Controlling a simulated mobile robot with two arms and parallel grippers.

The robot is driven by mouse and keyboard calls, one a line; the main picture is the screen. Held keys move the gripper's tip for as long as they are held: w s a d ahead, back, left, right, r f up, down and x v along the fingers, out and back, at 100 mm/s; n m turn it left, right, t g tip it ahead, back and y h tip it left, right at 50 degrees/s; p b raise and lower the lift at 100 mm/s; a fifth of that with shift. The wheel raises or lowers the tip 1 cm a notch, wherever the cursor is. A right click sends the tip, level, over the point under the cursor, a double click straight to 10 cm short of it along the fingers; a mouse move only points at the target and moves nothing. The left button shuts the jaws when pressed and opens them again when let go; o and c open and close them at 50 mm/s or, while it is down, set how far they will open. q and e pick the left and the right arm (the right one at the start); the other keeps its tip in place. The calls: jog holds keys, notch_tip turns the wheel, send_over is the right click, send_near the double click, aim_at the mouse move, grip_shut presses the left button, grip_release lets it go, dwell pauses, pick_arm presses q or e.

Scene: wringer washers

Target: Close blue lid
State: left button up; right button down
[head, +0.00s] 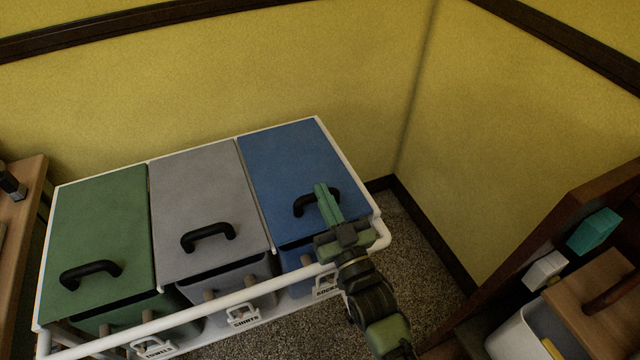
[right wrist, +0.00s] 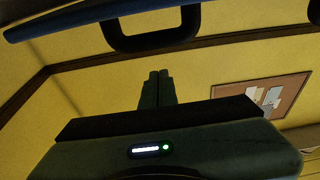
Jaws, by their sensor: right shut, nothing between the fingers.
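The blue lid (head: 293,165) is the right one of three lids on a white-framed cart. It lies over the blue bin (head: 300,262), with a dark gap under its front edge. Its black handle (head: 304,206) is partly hidden by my right gripper (head: 321,187), which is shut and empty over the lid's front right part. In the right wrist view the closed fingers (right wrist: 155,88) point up below the handle (right wrist: 150,38) and the lid's blue edge (right wrist: 60,22). I cannot tell whether they touch the lid. My left gripper is not in view.
A grey lid (head: 203,205) and a green lid (head: 98,230) lie beside the blue one. A white rail (head: 190,312) runs along the cart's front. Yellow walls stand behind and to the right. A wooden shelf unit (head: 590,290) is at the right.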

jog(key=b+v, duration=0.1)
jog(key=v, duration=0.1)
jog(key=f+b+v, duration=0.1)
jog(key=v, duration=0.2)
jog(key=b+v, duration=0.1)
jog(key=v, duration=0.2)
jog(key=shift+f, duration=0.4)
jog(key=shift+s+d, duration=0.1)
jog(key=shift+s, duration=0.35)
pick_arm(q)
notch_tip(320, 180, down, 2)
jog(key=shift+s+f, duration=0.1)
pick_arm(e)
jog(key=shift+f, duration=0.1)
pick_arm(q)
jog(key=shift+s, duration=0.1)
